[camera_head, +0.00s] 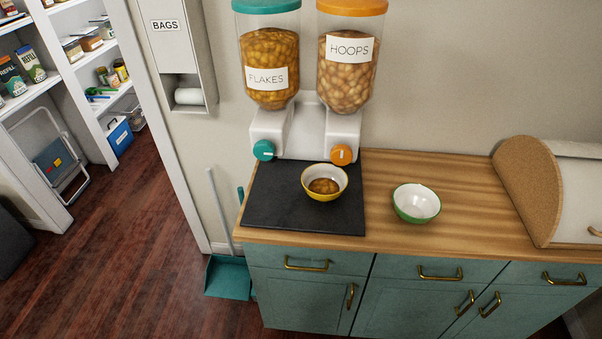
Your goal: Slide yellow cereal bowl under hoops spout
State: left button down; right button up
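The yellow cereal bowl (324,183) sits upright on a dark mat (285,213) on the counter, with brown cereal inside. It stands in front of the white dispenser base (328,130), a little left of and below the orange knob (341,154). The hoops container (348,72) has an orange lid and holds pale cereal. The flakes container (270,62) is to its left, with a teal lid and a teal knob (263,150). The spout openings cannot be made out. Neither of my grippers is in view.
A green bowl (416,203), white and empty inside, stands on bare wood right of the mat. A bread box (560,190) fills the counter's right end. The counter's front edge is clear. A teal dustpan (228,277) stands on the floor at left.

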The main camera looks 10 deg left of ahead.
aim_at(322, 182)
jog(key=k+j+z, duration=0.2)
jog(key=j, duration=0.25)
jog(key=k+j+z, duration=0.15)
jog(key=j, duration=0.25)
jog(key=k+j+z, duration=0.2)
jog(key=k+j, duration=0.15)
